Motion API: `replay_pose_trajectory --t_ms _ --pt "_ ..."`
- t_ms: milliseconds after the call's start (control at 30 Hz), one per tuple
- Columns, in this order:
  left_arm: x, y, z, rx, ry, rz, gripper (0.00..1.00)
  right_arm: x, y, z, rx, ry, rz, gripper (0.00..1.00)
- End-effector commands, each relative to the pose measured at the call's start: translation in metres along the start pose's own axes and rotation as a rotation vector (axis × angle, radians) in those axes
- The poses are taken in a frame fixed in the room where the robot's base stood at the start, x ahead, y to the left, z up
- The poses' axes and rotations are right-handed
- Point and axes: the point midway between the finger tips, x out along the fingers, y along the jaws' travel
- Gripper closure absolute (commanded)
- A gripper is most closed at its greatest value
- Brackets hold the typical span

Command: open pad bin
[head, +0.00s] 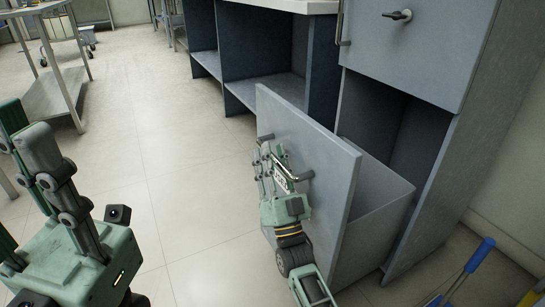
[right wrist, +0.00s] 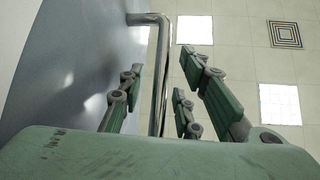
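The pad bin (head: 300,135) is a grey pull-out bin with a tall flat front panel, and it stands well out from its cabinet. Its side wall (head: 382,215) shows behind the panel; what is inside is hidden. A metal bar handle (head: 284,172) is on the panel, and it also shows in the right wrist view (right wrist: 160,75). My right gripper (head: 270,165) is at this handle. Its fingers are apart, with the bar between them and no clear grip on it. My left gripper (head: 25,130) is at the left edge, empty, with fingers apart.
The grey cabinet (head: 415,50) has a closed upper door with a knob (head: 398,15) and an empty bay below. Dark open shelves (head: 262,60) stand behind the bin. A metal table (head: 55,95) is at the left. A blue-handled tool (head: 480,255) is at lower right. The middle floor is clear.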

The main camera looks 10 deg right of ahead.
Motion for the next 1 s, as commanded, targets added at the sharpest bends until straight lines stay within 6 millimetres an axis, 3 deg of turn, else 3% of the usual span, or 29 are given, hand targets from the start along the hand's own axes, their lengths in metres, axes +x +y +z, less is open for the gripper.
replay_pose_trajectory --t_ms 167,400,600,767,1000 --pt "0.000 0.000 0.000 0.000 0.000 0.000 0.65 -0.021 0.000 0.001 0.000 -0.004 0.001 0.69" --pt "0.000 0.000 0.000 -0.001 -0.001 0.000 0.65 -0.073 0.001 0.001 0.000 -0.005 0.001 0.69" --pt "0.000 0.000 0.000 -0.001 -0.002 0.000 0.65 -0.106 0.000 0.001 -0.001 -0.002 0.000 0.69" --pt "0.000 0.000 0.000 -0.001 -0.002 0.000 0.65 -0.118 0.000 0.000 -0.001 -0.001 0.000 0.69" --pt "0.000 0.000 0.001 -0.001 -0.002 0.000 0.65 -0.120 0.000 0.000 -0.001 -0.001 0.000 0.69"
